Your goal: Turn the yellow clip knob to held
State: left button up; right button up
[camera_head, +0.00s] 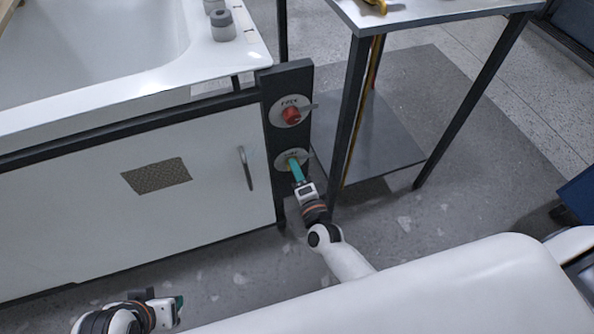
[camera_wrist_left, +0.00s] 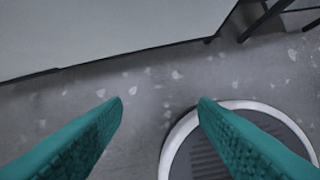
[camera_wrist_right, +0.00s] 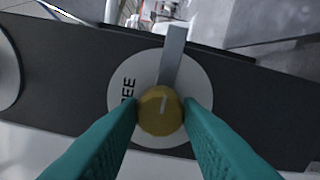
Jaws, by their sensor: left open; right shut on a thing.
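The yellow clip knob (camera_wrist_right: 161,110) sits on a round white dial plate (camera_wrist_right: 202,82) in the right wrist view. The letters "EE" show on the plate, and a grey pointer or tab (camera_wrist_right: 173,55) lies beside the knob. My right gripper (camera_wrist_right: 160,115) is shut on the knob, one finger on each side. In the head view the right gripper (camera_head: 294,165) reaches the lower dial, and its fingers mostly hide the knob. My left gripper (camera_wrist_left: 160,100) is open and empty above the floor; it also shows at the lower left of the head view (camera_head: 180,303).
A red knob (camera_head: 291,115) on another dial sits above on the same dark post (camera_head: 270,88). The white tub (camera_head: 120,60) and its cabinet panel (camera_head: 90,215) stand left. A table (camera_head: 420,12) with dark legs stands close on the right.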

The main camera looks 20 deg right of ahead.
jog(key=o, duration=1)
jog(key=shift+s, duration=0.1)
pick_arm(q)
jog(key=shift+s+a+r+g+p, duration=0.15)
jog(key=shift+s+r+g+p, duration=0.15)
jog(key=shift+s+r+p, duration=0.45)
pick_arm(e)
jog(key=s, duration=1.2)
jog(key=shift+d, duration=0.2)
pick_arm(q)
jog(key=shift+w, duration=0.2)
pick_arm(e)
jog(key=shift+w, duration=0.1)
